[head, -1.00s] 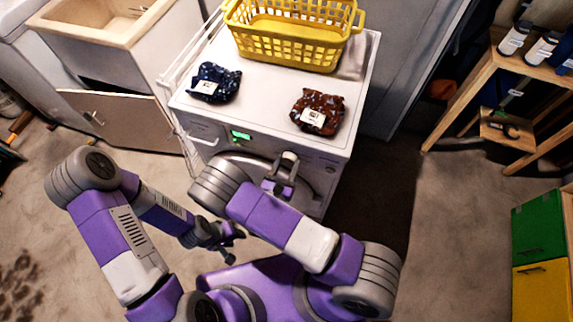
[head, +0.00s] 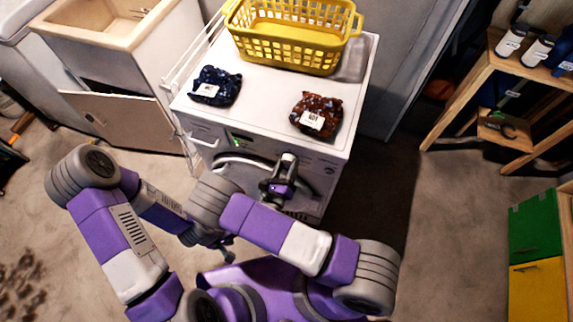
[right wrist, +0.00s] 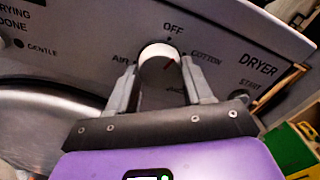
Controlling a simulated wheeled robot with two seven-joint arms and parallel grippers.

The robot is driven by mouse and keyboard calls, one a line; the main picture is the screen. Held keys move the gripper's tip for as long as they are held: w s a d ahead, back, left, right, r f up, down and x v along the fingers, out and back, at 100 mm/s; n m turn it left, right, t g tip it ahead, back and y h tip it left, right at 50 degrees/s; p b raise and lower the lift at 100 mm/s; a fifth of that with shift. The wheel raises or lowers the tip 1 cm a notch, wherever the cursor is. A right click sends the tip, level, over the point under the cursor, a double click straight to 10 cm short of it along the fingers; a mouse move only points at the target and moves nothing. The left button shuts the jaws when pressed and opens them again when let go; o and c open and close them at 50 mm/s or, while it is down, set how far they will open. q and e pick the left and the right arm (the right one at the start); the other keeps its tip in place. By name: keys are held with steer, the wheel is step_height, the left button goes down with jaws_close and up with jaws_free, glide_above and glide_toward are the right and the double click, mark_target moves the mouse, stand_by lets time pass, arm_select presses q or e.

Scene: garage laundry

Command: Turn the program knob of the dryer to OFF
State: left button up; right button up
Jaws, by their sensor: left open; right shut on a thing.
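The dryer (head: 262,118) stands in front of me with its control panel on the front. In the right wrist view its white program knob (right wrist: 158,54) sits below the OFF label, between AIR on the left and COTTON on the right. A red mark on the knob slants up and right, seemingly between OFF and COTTON. My right gripper (right wrist: 160,70) is shut on the knob, one finger on each side; in the head view (head: 287,163) it is at the dryer's front. My left gripper (head: 226,250) is low over my base, away from the dryer, partly hidden by my right arm.
A sink cabinet (head: 160,60) with an open door is at the left. Wooden shelves (head: 470,85) stand at the right, with clear floor between.

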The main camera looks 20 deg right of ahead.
steer(key=shift+n+p, duration=0.55)
steer(key=shift+n, duration=1.35)
steer(key=o, duration=1)
